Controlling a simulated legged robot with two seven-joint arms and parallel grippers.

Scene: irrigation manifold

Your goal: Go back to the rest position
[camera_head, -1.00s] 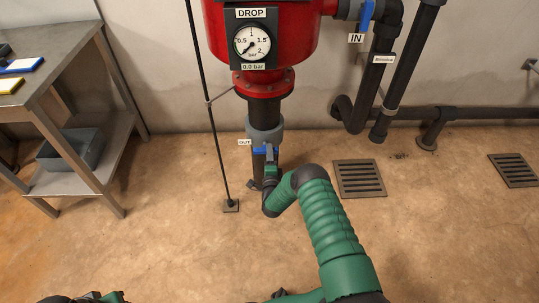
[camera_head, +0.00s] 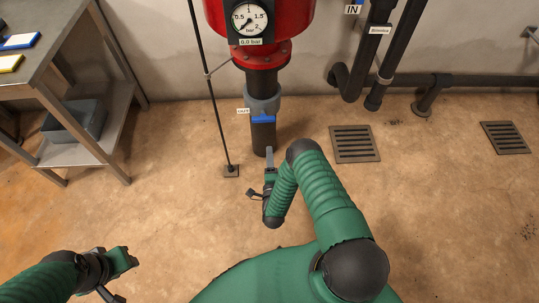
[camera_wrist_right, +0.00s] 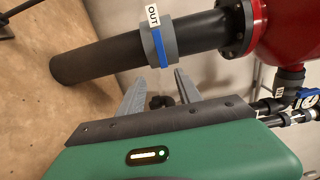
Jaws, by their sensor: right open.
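My right gripper (camera_head: 270,158) is open and empty, in front of and below the grey outlet valve (camera_head: 262,103) marked OUT. In the right wrist view its two fingers (camera_wrist_right: 161,88) stand apart, with the valve's blue handle (camera_wrist_right: 162,47) beyond their tips. I see no contact between them. The blue handle (camera_head: 263,118) lies crosswise to the black outlet pipe (camera_head: 263,135) in the head view. My left gripper (camera_head: 128,260) is at the lower left above the floor; its jaws are too unclear to read.
A red filter vessel (camera_head: 265,52) with a gauge (camera_head: 250,18) reading about zero stands above the pipe. A thin black pole (camera_head: 213,100) stands left of it. A metal table (camera_head: 75,50) with a grey bin (camera_head: 78,125) below is at left. Floor grates (camera_head: 354,144) lie at right.

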